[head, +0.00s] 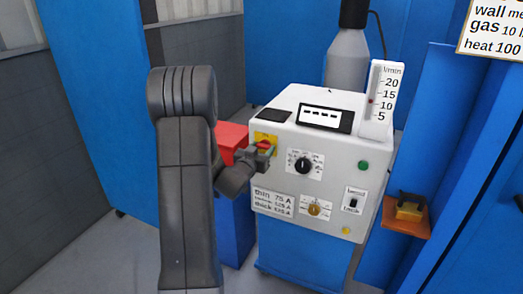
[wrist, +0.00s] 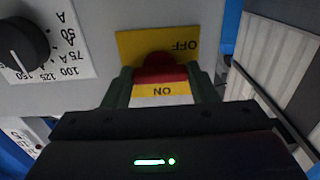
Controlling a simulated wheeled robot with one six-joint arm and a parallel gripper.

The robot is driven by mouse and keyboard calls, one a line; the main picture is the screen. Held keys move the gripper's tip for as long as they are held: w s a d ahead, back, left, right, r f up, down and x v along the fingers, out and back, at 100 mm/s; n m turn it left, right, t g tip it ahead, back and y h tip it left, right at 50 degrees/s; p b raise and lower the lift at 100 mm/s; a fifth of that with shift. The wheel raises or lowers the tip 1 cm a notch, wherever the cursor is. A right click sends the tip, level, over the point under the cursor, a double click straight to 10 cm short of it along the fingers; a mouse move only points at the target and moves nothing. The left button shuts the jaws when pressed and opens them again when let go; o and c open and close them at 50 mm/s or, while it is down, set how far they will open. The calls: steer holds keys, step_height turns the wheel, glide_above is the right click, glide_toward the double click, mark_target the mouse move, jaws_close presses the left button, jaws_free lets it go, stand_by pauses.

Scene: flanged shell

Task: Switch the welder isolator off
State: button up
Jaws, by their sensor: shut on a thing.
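The welder isolator is a red knob (wrist: 160,69) on a yellow plate (wrist: 132,45) on the welder's pale front panel. In the wrist view the plate reads OFF above the knob and ON below it, both upside down. My gripper (wrist: 162,90) has its two green fingers on either side of the red knob and is shut on it. In the head view the isolator plate (head: 266,137) is at the panel's upper left, with my gripper (head: 263,150) at it, partly covering the knob. Which mark the knob points to I cannot tell.
The welder (head: 285,115) also carries a black dial (head: 303,165), a green button (head: 363,165), a small brass knob (head: 314,210) and a black rocker switch (head: 353,202). A red box (head: 231,137) is close behind my wrist. A flow gauge (head: 381,95) stands on top right.

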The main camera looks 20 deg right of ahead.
steer(key=o, duration=1)
steer(key=b+v, duration=0.1)
steer(key=v, duration=1.2)
steer(key=shift+s+a+b, duration=0.25)
steer(key=shift+s+b, duration=0.05)
steer(key=p+x, duration=0.1)
steer(key=x, duration=1.3)
steer(key=shift+a+p, duration=0.1)
steer(key=shift+p, duration=0.2)
